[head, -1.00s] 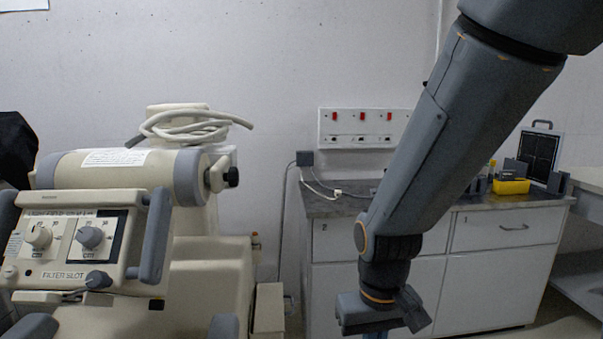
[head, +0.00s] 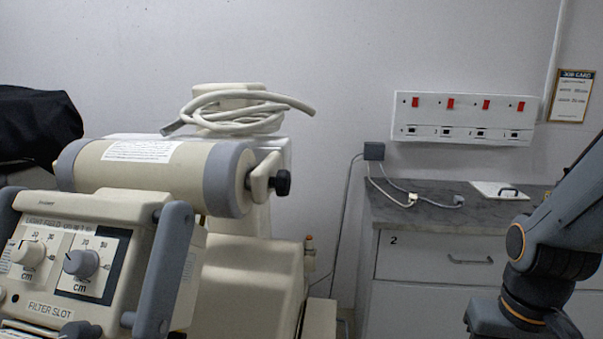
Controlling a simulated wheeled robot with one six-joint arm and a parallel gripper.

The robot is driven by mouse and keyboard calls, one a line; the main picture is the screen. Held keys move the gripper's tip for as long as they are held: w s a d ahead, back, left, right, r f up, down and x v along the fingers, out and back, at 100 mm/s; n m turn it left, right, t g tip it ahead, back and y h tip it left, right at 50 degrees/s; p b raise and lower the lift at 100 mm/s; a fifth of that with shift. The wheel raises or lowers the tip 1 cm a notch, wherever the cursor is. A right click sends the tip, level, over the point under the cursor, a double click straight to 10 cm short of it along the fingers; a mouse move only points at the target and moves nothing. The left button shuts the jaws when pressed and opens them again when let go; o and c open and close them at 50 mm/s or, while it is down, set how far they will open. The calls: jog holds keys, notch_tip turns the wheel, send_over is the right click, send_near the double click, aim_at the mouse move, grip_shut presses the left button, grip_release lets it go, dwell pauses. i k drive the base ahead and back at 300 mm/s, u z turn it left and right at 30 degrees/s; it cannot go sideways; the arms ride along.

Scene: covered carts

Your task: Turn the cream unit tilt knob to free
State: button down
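The cream unit (head: 240,275) stands at the left, with a cream horizontal cylinder (head: 150,178) that has grey end bands. A black knob (head: 281,183) sticks out from the cylinder's right end; I cannot read any free or locked mark on it. The front panel carries a cream dial (head: 28,254) and a grey dial (head: 81,263), both marked cm, above a FILTER SLOT label. My gripper (head: 521,322) is at the bottom right, well apart from the unit and in front of the cabinet. Its fingertips are cut off by the lower edge.
A coiled pale hose lies on top of the unit (head: 240,110). A white cabinet (head: 425,262) with a grey worktop stands at the right, under a socket panel (head: 462,117) with red switches. A black-covered shape (head: 38,125) is at the far left.

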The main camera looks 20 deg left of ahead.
aim_at(281, 183)
jog(key=u, duration=1.45)
jog(key=k, duration=0.45)
jog(key=z, duration=0.9)
jog(key=i, duration=0.55)
jog(key=u, duration=0.35)
